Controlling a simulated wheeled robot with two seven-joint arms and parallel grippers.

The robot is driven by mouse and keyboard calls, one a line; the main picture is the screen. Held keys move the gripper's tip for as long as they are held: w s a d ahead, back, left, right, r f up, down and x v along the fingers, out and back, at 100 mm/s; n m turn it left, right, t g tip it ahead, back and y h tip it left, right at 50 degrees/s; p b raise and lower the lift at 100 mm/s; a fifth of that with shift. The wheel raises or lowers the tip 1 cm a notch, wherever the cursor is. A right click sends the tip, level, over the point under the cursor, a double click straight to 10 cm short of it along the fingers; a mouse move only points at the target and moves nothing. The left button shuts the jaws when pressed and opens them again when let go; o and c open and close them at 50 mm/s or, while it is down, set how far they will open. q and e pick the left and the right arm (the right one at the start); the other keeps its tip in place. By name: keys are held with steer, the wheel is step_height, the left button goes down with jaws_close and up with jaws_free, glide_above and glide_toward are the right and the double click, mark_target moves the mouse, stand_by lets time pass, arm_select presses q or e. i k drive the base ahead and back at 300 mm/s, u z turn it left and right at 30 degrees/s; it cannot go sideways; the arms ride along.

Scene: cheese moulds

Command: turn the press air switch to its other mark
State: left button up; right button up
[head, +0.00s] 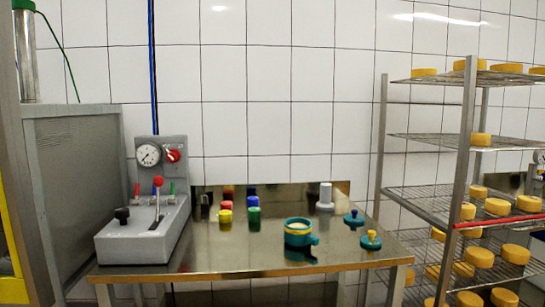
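A grey control box (145,230) stands at the left end of the steel table. On its upright back plate (160,175) are a round white gauge (148,154) and, to its right, a red knob (173,156) with a light streak on it. A lever with a red ball top (158,182) stands up from a slot in the box, between small red and green parts. A black knob (122,214) sits at the front left of the box. No label shows which control is the press air switch, and its marks are too small to read. Neither gripper is in view.
The steel table (220,262) holds small coloured cylinders (254,216), a teal mould with a yellow band (298,233), two teal knobbed lids (371,240) and a grey-white cylinder (325,194). A wire rack (465,150) with yellow cheeses stands right. A grey cabinet (75,180) stands left.

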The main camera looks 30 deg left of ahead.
mark_target(174, 156)
steer(key=z, duration=0.75)
steer(key=i, duration=2.1)
steer(key=u, duration=3.1)
